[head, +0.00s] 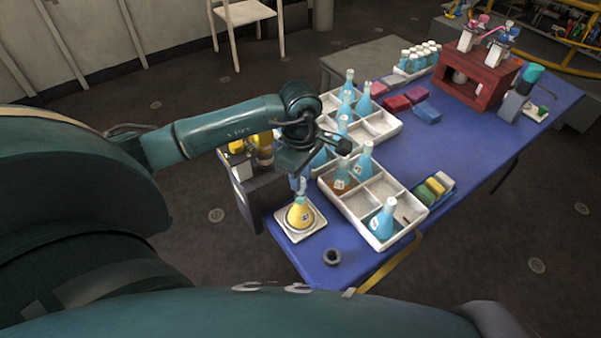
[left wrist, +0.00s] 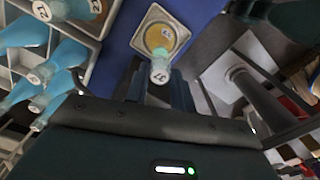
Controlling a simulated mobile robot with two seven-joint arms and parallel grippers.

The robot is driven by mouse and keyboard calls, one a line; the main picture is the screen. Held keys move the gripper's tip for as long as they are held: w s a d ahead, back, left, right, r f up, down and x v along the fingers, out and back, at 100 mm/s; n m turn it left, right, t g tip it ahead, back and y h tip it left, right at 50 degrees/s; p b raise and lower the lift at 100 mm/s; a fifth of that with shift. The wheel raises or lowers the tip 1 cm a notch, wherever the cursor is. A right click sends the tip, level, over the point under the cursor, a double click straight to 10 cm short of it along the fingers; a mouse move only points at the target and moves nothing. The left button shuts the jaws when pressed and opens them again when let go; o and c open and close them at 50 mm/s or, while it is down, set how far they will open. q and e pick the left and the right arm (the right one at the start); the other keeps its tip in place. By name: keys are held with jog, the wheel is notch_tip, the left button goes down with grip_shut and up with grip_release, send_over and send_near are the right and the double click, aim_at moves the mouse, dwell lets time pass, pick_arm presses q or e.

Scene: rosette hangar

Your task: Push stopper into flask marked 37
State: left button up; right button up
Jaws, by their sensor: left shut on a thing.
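A yellow conical flask (head: 300,215) stands upright on a small white square tray (head: 290,237) at the near left of the blue table. Its label is too small to read surely; the flask also shows in the left wrist view (left wrist: 161,38). My left gripper (head: 298,184) points down just above the flask's mouth. It is shut on a pale teal stopper (left wrist: 160,60) with a white tag reading 37. In the left wrist view the stopper lies over the flask's neck, so I cannot tell whether they touch. My right gripper is not in view.
A white divided crate (head: 357,222) with blue flasks and a brown one stands close right of the flask; another crate (head: 380,125) is behind. A dark ring (head: 332,256) lies near the front edge. A dark box (head: 262,196) stands left. The table's middle right is clear.

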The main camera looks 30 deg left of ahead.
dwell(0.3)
pick_arm(q)
jog(key=shift+f+b, duration=0.3)
jog(key=shift+b, duration=0.2)
jog(key=shift+f, duration=0.2)
jog(key=shift+f+b, duration=0.5)
jog(key=shift+b, duration=0.25)
jog(key=shift+f, duration=0.1)
jog(key=shift+f+b, duration=0.45)
jog(key=shift+b, duration=0.15)
